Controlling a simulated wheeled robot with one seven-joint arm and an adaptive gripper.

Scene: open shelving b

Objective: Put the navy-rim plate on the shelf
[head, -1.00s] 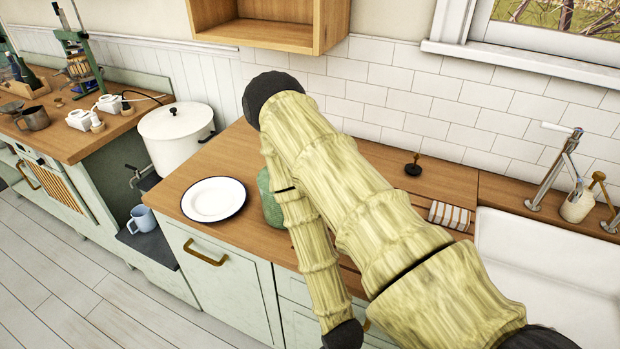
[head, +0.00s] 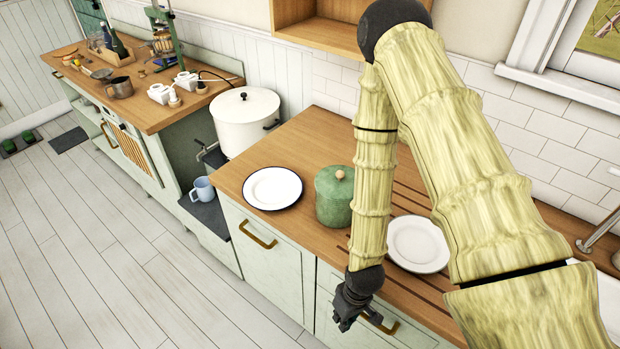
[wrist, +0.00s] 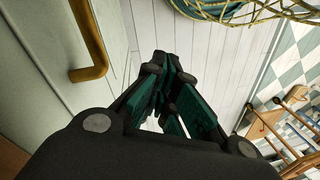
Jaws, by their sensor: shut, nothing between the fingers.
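The navy-rim plate (head: 272,188), white with a thin dark rim, lies flat on the wooden counter, left of the green lidded canister. The open wooden shelf box (head: 318,30) hangs on the wall above the counter, cut off by the top of the head view and partly behind my arm. My gripper (head: 345,322) hangs in front of the drawers, below the counter's front edge and to the right of the plate, apart from it. It points downward. In the wrist view my gripper (wrist: 170,100) has its fingers together with nothing held.
The green canister (head: 334,197) stands between the plate and my arm. A plain white plate (head: 418,245) lies right of it on the counter (head: 297,140). A white pot (head: 245,122) stands behind left. A brass drawer handle (wrist: 91,45) is close in the wrist view.

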